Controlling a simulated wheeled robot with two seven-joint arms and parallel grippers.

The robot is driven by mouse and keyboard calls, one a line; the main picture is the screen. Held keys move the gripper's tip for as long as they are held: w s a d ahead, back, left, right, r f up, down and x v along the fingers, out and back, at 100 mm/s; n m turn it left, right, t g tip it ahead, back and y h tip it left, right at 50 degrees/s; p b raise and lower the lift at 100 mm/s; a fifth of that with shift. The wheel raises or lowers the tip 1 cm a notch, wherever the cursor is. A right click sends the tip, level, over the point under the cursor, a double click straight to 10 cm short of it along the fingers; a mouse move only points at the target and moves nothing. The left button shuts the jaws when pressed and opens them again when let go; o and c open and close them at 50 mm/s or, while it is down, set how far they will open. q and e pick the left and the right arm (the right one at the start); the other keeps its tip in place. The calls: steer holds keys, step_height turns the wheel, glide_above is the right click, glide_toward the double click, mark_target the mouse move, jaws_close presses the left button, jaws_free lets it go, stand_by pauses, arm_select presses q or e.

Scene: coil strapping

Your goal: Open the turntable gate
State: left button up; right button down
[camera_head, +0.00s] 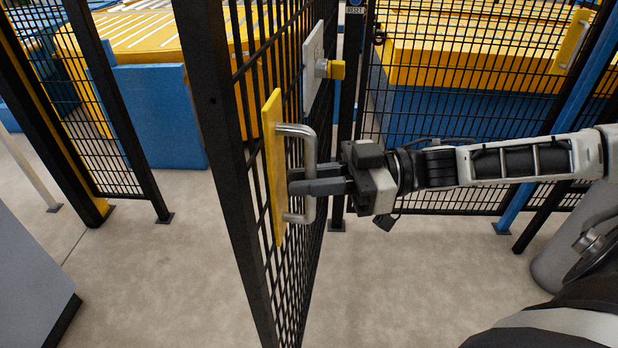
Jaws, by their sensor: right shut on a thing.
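The turntable gate (222,130) is a black-framed mesh panel, seen nearly edge-on in the middle of the head view. It stands swung out of line with the fence, with a gap on its left. A yellow plate (272,150) on it carries a silver U-shaped handle (312,150). My right gripper (305,182) comes in from the right, and its fingers are shut on the handle's upright bar. A grey latch plate with a yellow knob (337,70) sits higher on the gate. My left gripper is not in view.
Black mesh fence (450,110) with a blue post (560,125) stands behind my right arm. Yellow machinery with a blue base (160,115) lies beyond the opening. A grey cabinet (30,250) is at lower left. The concrete floor (150,270) left of the gate is clear.

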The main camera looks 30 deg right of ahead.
steer(key=c, duration=1.5)
jaws_free()
steer(key=shift+d, duration=0.1)
steer(key=v, duration=1.5)
steer(key=shift+s+d, duration=0.2)
steer(key=shift+d, duration=0.15)
